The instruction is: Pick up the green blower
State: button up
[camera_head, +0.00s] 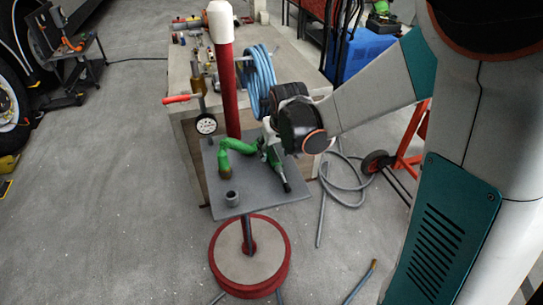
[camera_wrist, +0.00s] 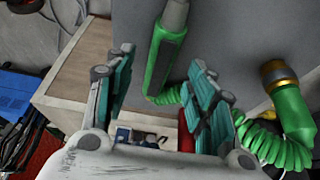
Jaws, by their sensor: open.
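The green blower (camera_wrist: 163,60) lies on a grey plate (camera_wrist: 225,30), with its grey nozzle toward the top in the wrist view. A coiled green hose (camera_wrist: 262,140) runs from it to a green end with a brass fitting (camera_wrist: 275,75). In the head view the blower (camera_head: 274,158) lies at the right part of the plate (camera_head: 265,202), partly hidden by my gripper (camera_head: 268,136). In the wrist view my gripper (camera_wrist: 161,62) is open, its fingers on either side of the blower in the picture. Contact cannot be told.
A red post (camera_head: 226,85) rises from the plate, close left of my gripper. A dial gauge (camera_head: 206,125) hangs left of it. A blue hose coil (camera_head: 260,80) is behind.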

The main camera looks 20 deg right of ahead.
jog(key=shift+x, duration=0.9)
grip_shut()
jog(key=shift+r, duration=0.1)
jog(key=shift+r, duration=0.4)
jog(key=v, duration=0.1)
jog(key=p+v, duration=0.1)
jog(key=shift+w+r, duration=0.15)
jog(key=shift+r, duration=0.35)
jog(key=s+p, duration=0.1)
jog(key=s, duration=1.6)
jog(key=shift+s+f+p, duration=0.2)
jog(key=shift+s+p, duration=0.2)
